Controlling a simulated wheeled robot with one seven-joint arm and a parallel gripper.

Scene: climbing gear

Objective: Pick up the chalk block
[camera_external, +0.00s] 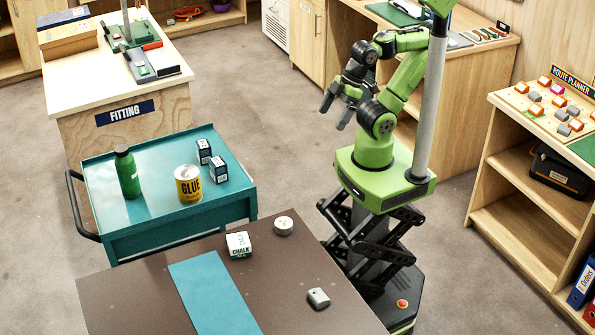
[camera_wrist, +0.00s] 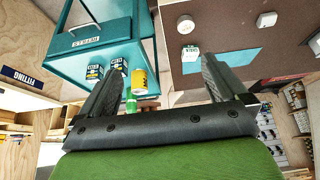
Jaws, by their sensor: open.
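The chalk block (camera_external: 239,245) is a small white box with green "CHALK" lettering. It sits on the brown table near its back edge, by the teal cart. It also shows in the wrist view (camera_wrist: 190,53), right of the middle, with nothing touching it. My gripper (camera_external: 336,112) is open and empty, held up above my base, well apart from the table and the block. In the wrist view its two fingers (camera_wrist: 160,66) are spread wide with nothing between them.
A white round roll (camera_external: 283,226) lies right of the block. A grey object (camera_external: 318,298) lies nearer the front. A teal mat (camera_external: 213,295) covers the table's middle. The teal cart (camera_external: 150,222) holds a green bottle (camera_external: 127,172), a glue can (camera_external: 189,185) and two small boxes (camera_external: 219,169).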

